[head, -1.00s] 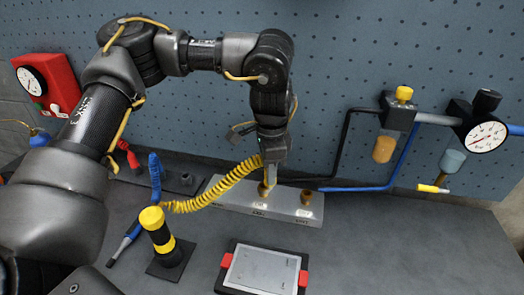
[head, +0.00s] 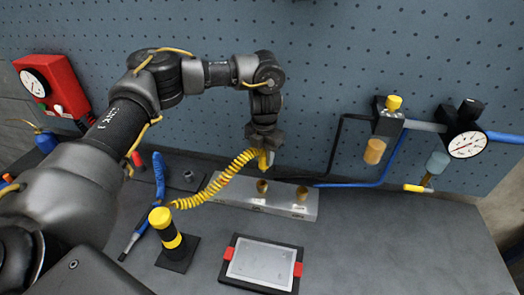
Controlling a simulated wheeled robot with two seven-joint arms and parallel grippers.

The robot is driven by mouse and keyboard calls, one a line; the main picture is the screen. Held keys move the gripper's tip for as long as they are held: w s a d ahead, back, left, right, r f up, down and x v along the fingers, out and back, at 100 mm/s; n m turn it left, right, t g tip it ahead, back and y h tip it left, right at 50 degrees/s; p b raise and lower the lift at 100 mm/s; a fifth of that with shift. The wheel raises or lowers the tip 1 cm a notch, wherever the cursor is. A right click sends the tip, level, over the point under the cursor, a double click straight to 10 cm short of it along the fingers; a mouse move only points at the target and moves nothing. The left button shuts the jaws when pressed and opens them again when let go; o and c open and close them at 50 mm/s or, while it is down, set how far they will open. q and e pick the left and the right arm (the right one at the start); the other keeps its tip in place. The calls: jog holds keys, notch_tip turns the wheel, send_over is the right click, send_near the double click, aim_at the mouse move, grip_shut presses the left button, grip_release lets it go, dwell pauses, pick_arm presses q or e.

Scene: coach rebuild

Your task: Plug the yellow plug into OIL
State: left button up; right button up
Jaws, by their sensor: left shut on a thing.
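My left gripper (head: 264,155) is shut on the yellow plug (head: 262,160), which is partly hidden by the fingers. A coiled yellow cord (head: 221,182) runs from the plug down to the left. The plug hangs above and apart from a grey socket block (head: 285,208) on the bench. Two brass sockets show on it, a middle one (head: 262,187) just below the plug and a right one (head: 302,193). The block's left end is partly hidden by the cord. Its labels are too small to read, so I cannot tell which socket is OIL. My right gripper is not in view.
A tablet with red grips (head: 264,263) lies in front. Gauges and pipes (head: 466,145) are on the right wall. The bench's right side is clear.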

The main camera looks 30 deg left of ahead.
aim_at(262, 168)
pick_arm(q)
jog(key=m, duration=0.2)
jog(key=a+m, duration=0.1)
jog(key=shift+w+f, duration=0.25)
jog(key=shift+f, duration=0.05)
jog(key=shift+f+b, duration=0.5)
jog(key=shift+f, duration=0.2)
notch_tip(262, 168, down, 4)
jog(key=b, duration=0.3)
jog(key=shift+r+b, duration=0.15)
jog(key=shift+b, duration=0.15)
jog(key=shift+d+r, duration=0.1)
jog(key=shift+f, duration=0.3)
dwell(0.3)
jog(key=shift+f+b, duration=0.55)
jog(key=shift+f, duration=0.7)
